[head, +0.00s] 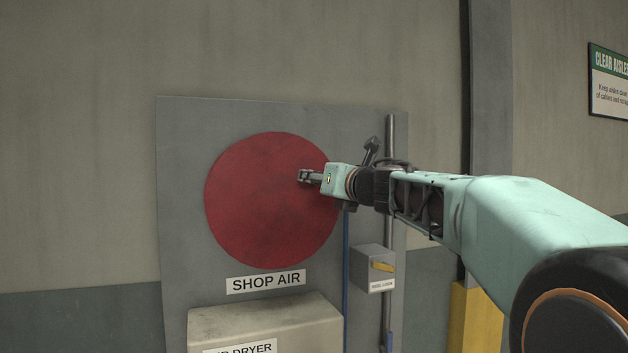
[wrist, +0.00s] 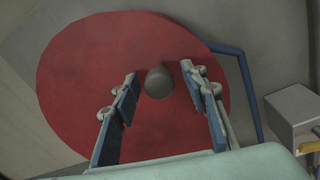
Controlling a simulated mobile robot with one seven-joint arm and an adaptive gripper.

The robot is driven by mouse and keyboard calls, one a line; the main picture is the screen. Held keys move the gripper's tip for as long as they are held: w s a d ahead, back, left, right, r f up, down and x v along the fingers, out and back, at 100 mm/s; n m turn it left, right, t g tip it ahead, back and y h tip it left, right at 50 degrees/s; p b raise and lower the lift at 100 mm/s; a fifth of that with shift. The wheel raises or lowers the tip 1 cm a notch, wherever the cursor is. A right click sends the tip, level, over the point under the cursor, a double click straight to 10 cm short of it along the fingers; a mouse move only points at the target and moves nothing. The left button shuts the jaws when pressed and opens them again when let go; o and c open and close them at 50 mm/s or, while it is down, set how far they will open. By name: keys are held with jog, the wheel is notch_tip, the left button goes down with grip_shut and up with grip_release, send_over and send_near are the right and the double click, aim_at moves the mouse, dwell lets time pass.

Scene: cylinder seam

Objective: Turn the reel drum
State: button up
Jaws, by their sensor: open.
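The reel drum (head: 255,215) is a large dull-red disc on a grey wall panel, above a "SHOP AIR" label; it also fills much of the wrist view (wrist: 85,70). A rounded grey knob (wrist: 159,83) shows against the drum's face in the wrist view. My gripper (head: 303,177) is in front of the drum's right part, right of its middle. In the wrist view my gripper (wrist: 158,74) is open, one finger on each side of the knob, with visible gaps. I cannot tell how deep the fingers reach around it. The knob is hard to make out in the head view.
A grey box with a yellow lever (head: 373,269) is mounted below right of the drum. A blue hose (head: 346,265) runs down beside it, and a vertical pipe (head: 390,142) stands behind. The air dryer's casing (head: 265,318) juts out below the drum. The wall left is bare.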

jog(key=shift+c, duration=0.3)
grip_shut()
jog(key=shift+f, duration=0.1)
jog(key=shift+w+d+f+m+b, duration=0.1)
jog(key=shift+d+f+m+b, duration=0.15)
jog(key=shift+f+m, duration=0.3)
jog(key=shift+w+d+f+m+b, duration=0.1)
jog(key=shift+f+m+b, duration=0.25)
jog(key=shift+m, duration=0.3)
jog(key=shift+w+d+f+m+b, duration=0.1)
jog(key=shift+d+f+m+b, duration=0.15)
jog(key=shift+f+m, duration=0.35)
jog(key=shift+d+f+m+b, duration=0.1)
jog(key=shift+f+m+b, duration=0.45)
jog(key=shift+f+m, duration=0.75)
jog(key=shift+r, duration=0.1)
jog(key=shift+o, duration=0.3)
grip_release()
